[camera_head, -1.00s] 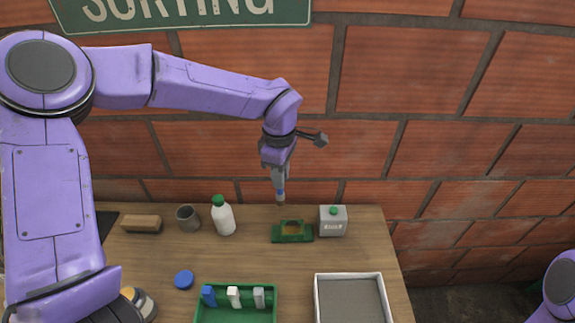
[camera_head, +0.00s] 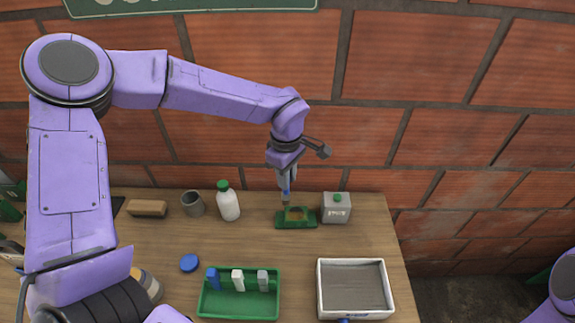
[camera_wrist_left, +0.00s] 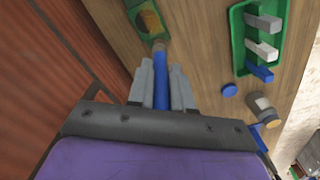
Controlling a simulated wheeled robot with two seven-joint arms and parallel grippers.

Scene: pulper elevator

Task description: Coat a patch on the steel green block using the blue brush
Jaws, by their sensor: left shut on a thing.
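The blue brush shows in the left wrist view (camera_wrist_left: 161,85), its handle between the fingers of my left gripper (camera_wrist_left: 162,95). In the head view my left gripper (camera_head: 286,180) points down and is shut on the brush, bristles lowest. The green block (camera_head: 296,223) sits at the back of the wooden table, with a yellow-brown area in its top; it also shows in the left wrist view (camera_wrist_left: 136,6). The brush tip is right at the block's upper left part; I cannot tell whether it touches. My right gripper is out of view.
A white bottle (camera_head: 229,205), a grey cup (camera_head: 193,204) and a brown block (camera_head: 148,208) are to the left. A green tray (camera_head: 240,312) and a white-rimmed tray (camera_head: 387,285) are in front.

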